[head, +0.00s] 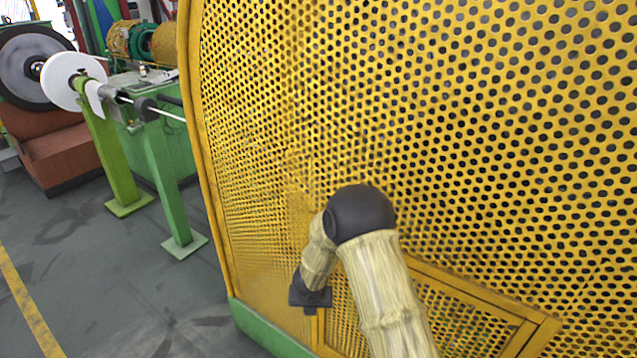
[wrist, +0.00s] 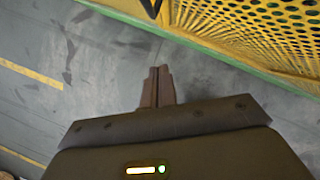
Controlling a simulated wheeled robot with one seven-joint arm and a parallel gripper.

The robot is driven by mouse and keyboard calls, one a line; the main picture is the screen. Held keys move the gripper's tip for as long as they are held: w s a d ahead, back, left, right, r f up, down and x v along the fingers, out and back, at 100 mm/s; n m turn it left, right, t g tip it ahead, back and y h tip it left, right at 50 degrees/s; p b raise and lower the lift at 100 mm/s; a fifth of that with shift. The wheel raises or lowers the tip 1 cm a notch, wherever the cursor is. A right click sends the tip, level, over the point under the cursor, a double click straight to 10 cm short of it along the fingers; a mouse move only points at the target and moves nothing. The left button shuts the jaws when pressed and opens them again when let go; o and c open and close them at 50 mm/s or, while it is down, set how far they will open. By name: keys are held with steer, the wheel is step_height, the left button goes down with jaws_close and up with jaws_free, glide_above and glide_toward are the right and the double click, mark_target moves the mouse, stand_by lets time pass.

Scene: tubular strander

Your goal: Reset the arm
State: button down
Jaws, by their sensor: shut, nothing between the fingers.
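My gripper (wrist: 157,87) shows in the wrist view with its two brown fingers together and nothing between them. It points down over the grey floor. In the head view my arm, in a pale fabric sleeve with a dark elbow, is bent in front of the yellow perforated guard (head: 480,110). The dark wrist end hangs low beside the guard, and the fingers cannot be made out there. The guard also shows at the upper right of the wrist view (wrist: 265,32).
The guard has a green base edge (head: 262,330) and a framed lower panel (head: 460,310). Green stands (head: 170,185) carrying a shaft and white disc (head: 68,78) are at the left. Grey floor (head: 110,290) with a yellow line (head: 28,305) is clear at the lower left.

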steer(key=s+d+r+n+y, duration=0.1)
steer(key=s+d+r+n, duration=0.1)
steer(key=d+r+n, duration=0.4)
steer(key=s+d+r+n+y, duration=0.1)
steer(key=s+r+n, duration=0.1)
steer(key=r+n, duration=0.7)
steer(key=s+d+r+n+h, duration=0.1)
steer(key=s+d+r+n, duration=0.2)
steer(key=s+n, duration=0.6)
steer(key=s+d+r+n+g+h, duration=0.1)
steer(key=s+d+r+n, duration=0.2)
steer(key=s+d+n, duration=0.5)
steer(key=s+n, duration=0.1)
steer(key=n, duration=0.3)
steer(key=shift+d+g, duration=0.3)
